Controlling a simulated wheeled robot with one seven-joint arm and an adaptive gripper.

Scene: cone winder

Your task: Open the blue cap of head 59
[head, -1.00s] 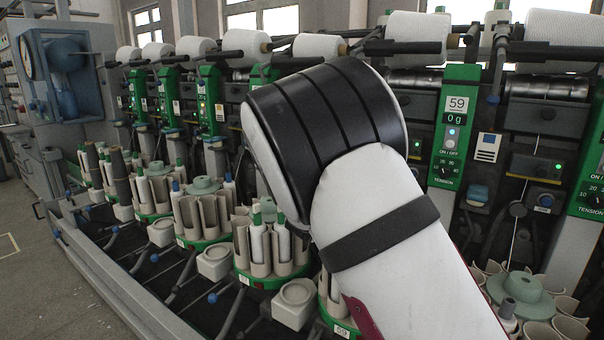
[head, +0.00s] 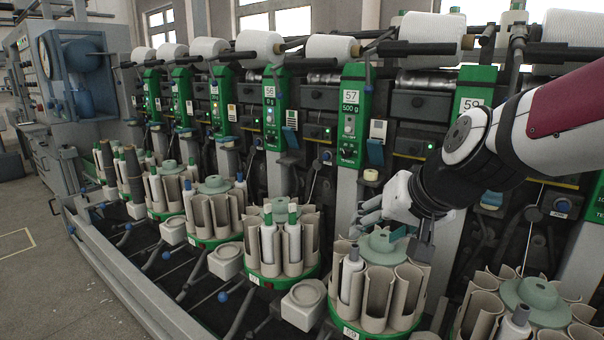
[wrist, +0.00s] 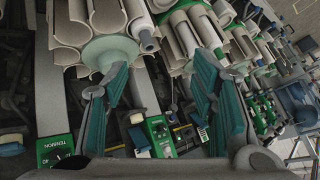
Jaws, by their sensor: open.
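A small blue cap (head: 491,199) sits low beside that panel, just below my arm. My gripper (head: 393,235) is left of and lower than this cap, over a round bobbin magazine (head: 362,312), clear of the cap. In the wrist view my gripper's teal fingers (wrist: 155,72) are spread wide with nothing between them. A small blue-teal piece (wrist: 138,138) shows between them beside a green tension panel; I cannot tell which head it belongs to.
Round magazines with beige tubes stand along the front, including one (head: 527,293) at lower right. White yarn cones (head: 432,30) and black bars line the top. Head 57's green panel (head: 351,115) is left of my gripper. Open floor (head: 40,270) lies at far left.

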